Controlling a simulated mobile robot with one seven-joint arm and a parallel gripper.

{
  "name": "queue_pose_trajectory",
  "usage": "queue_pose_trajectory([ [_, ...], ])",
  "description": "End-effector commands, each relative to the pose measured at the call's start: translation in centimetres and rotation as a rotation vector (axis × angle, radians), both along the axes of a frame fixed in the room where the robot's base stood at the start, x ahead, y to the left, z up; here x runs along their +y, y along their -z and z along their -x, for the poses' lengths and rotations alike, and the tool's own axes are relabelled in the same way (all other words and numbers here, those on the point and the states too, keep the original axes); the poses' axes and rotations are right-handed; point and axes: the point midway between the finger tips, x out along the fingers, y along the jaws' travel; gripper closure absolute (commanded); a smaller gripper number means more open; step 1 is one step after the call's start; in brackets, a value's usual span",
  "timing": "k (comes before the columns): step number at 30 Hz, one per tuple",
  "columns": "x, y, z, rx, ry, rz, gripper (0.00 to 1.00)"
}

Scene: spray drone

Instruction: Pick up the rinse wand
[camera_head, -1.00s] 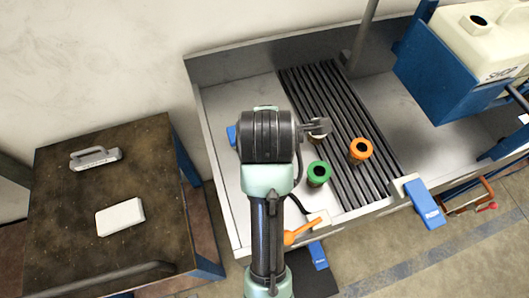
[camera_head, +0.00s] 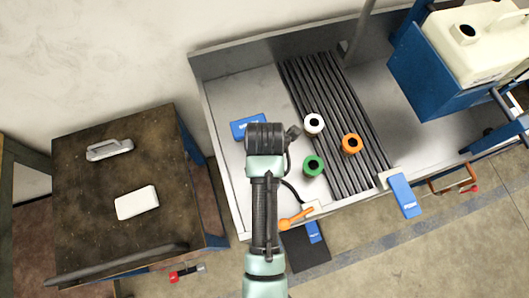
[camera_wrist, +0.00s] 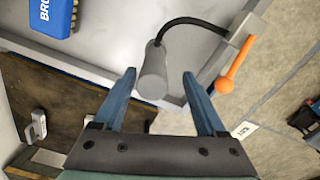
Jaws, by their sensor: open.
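The rinse wand (camera_wrist: 153,72) shows in the wrist view as a grey cylinder with a black hose (camera_wrist: 195,22) curving from its top to a mount beside an orange lever (camera_wrist: 236,65). My gripper (camera_wrist: 159,77) is open, with its two blue fingers on either side of the wand's lower end in the picture. I cannot tell the height gap, and no contact shows. In the head view my arm hides the wand and the gripper's fingers; only part of the hose and the orange lever (camera_head: 296,218) show by the tray's front edge.
A dark bench (camera_head: 80,205) at left holds a grey handled tool and a white block.

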Motion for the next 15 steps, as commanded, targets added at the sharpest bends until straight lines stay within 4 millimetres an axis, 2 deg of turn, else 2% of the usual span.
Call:
queue_pose_trajectory([
  [7,0.0,1.5,-0.3,0.001,0.002,0.001,0.26],
  [15,0.1,4.8,-0.9,0.001,0.002,0.0,0.26],
])
